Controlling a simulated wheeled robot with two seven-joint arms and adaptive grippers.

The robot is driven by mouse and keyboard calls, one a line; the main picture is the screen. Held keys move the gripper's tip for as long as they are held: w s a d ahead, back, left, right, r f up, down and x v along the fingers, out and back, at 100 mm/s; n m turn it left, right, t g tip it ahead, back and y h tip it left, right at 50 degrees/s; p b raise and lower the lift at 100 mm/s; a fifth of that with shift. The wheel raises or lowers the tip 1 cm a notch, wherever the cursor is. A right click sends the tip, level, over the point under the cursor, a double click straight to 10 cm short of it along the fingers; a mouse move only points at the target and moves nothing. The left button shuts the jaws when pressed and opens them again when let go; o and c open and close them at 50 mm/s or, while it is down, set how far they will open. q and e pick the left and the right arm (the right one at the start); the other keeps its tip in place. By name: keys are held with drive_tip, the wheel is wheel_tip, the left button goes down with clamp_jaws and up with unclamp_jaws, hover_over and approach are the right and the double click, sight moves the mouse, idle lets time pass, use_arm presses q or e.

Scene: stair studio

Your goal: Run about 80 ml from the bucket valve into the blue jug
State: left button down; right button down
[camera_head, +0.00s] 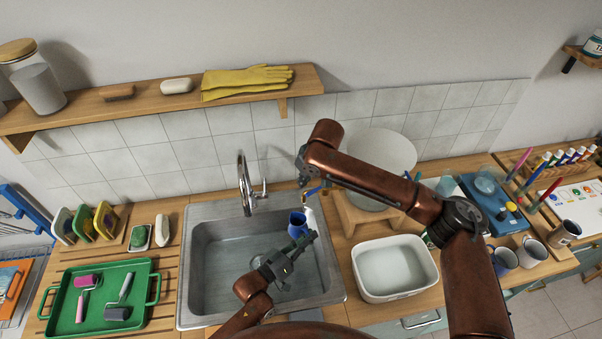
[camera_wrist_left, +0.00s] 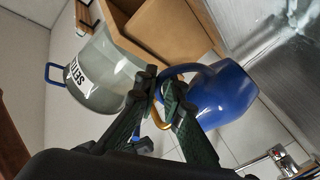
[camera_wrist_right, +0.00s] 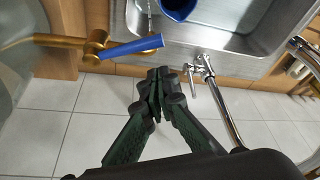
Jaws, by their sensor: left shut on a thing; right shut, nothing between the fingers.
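The bucket (camera_head: 385,155) is a pale grey drum on a wooden stand right of the sink; its lettered side shows in the left wrist view (camera_wrist_left: 100,75). In the right wrist view its brass valve (camera_wrist_right: 92,46) has a blue lever (camera_wrist_right: 132,48) pointing away from the bucket. My left gripper (camera_head: 272,268) is shut on the handle of the blue jug (camera_head: 297,222), also in the left wrist view (camera_wrist_left: 218,95), held over the sink. A thin pale streak shows beside the jug; I cannot tell whether it enters it. My right gripper (camera_wrist_right: 158,75) is shut and empty near the lever.
The steel sink (camera_head: 205,280) lies below, with its tap (camera_head: 244,185) at the back. A white basin (camera_head: 395,291) stands right of the sink. A green tray (camera_head: 62,322) with rollers lies at left. Mugs and paints crowd the right counter.

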sight(310, 193)
use_arm(q)
drive_tip(key=shift+r, duration=0.1)
use_arm(e)
drive_tip(key=shift+s+d+f, duration=0.2)
drive_tip(key=shift+s+d, duration=0.5)
drive_tip(key=shift+s, duration=0.2)
use_arm(q)
drive_tip(key=shift+d, duration=0.1)
use_arm(e)
drive_tip(key=shift+s+d+n, duration=0.2)
drive_tip(key=shift+s+n, duration=0.1)
drive_tip(key=shift+n, duration=0.2)
drive_tip(key=shift+s+d+n+g+y, duration=0.3)
drive_tip(key=shift+s+d+n+g, duration=0.2)
drive_tip(key=shift+n, duration=0.6)
drive_tip(key=shift+s+d+n+g+y, duration=0.15)
drive_tip(key=shift+s+d+n+g, duration=0.15)
drive_tip(key=shift+d+n, duration=0.5)
drive_tip(key=shift+s+d+n+g+y, duration=0.15)
drive_tip(key=shift+s+d+n, duration=0.2)
drive_tip(key=shift+d+n, duration=0.5)
drive_tip(key=shift+s+d+n+g+y, duration=0.1)
drive_tip(key=shift+s+d+n+g, duration=0.2)
drive_tip(key=shift+d+n, duration=0.5)
drive_tip(key=shift+d, duration=0.2)
